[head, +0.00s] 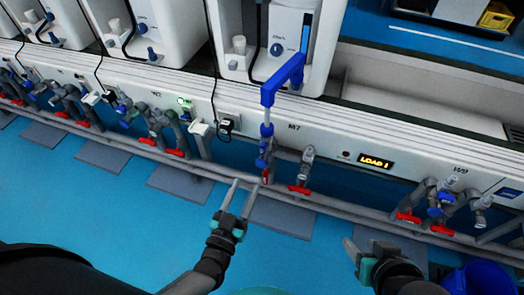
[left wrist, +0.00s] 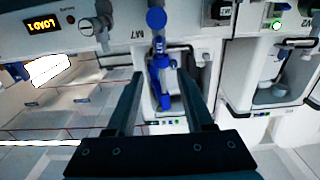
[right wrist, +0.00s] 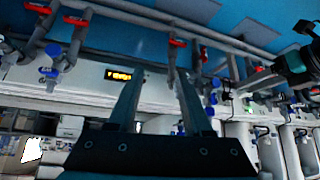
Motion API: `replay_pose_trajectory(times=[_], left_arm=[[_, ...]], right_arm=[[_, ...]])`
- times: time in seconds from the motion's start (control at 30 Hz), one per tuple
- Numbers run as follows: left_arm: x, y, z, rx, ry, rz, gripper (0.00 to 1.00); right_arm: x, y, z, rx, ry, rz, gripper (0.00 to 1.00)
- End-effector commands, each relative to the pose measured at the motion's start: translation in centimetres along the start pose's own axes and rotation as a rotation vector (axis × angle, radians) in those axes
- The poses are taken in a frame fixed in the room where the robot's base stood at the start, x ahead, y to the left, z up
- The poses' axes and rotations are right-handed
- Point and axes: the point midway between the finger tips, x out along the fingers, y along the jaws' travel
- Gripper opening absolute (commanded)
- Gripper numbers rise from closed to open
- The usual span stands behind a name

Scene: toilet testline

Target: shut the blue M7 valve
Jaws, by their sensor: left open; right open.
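The blue M7 valve (head: 265,147) is on a grey upright pipe just left of the M7 label (head: 294,127), below a tall blue pipe arm (head: 284,78). In the left wrist view, blue fittings (left wrist: 156,18) show beside the M7 label (left wrist: 138,33), seen upside down; I cannot tell which one is the valve handle there. My left gripper (head: 245,186) is open and empty, in front of and below the valve, apart from it. My right gripper (head: 366,246) is open and empty, lower right, over the floor, well away from the valve.
Red-handled valves (head: 300,190) sit low beside M7, along a horizontal pipe. A lit LOAD display (head: 375,162) is to the right, then the W9 pipes (head: 440,197). A blue bin (head: 478,279) stands at lower right. The blue floor (head: 90,215) in front is clear.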

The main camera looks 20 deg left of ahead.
Motion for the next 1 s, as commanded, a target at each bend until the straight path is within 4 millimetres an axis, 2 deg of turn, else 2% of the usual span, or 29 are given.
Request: replay_pose_trajectory(times=[0.2, 0.5, 1.0], left_arm=[[2.4, 0.0, 0.1, -0.002, 0.002, -0.001, 0.53], [5.3, 0.0, 0.1, -0.001, 0.002, 0.0, 0.53], [9.5, 0.0, 0.1, -0.001, 0.001, -0.001, 0.53]], right_arm=[[1.3, -1.3, -1.0, -0.003, 0.12, -0.035, 0.5], [2.1, -3.1, -2.4, 0.004, 0.285, -0.083, 0.5], [2.0, -5.8, -4.2, 0.039, 0.559, -0.159, 0.5]])
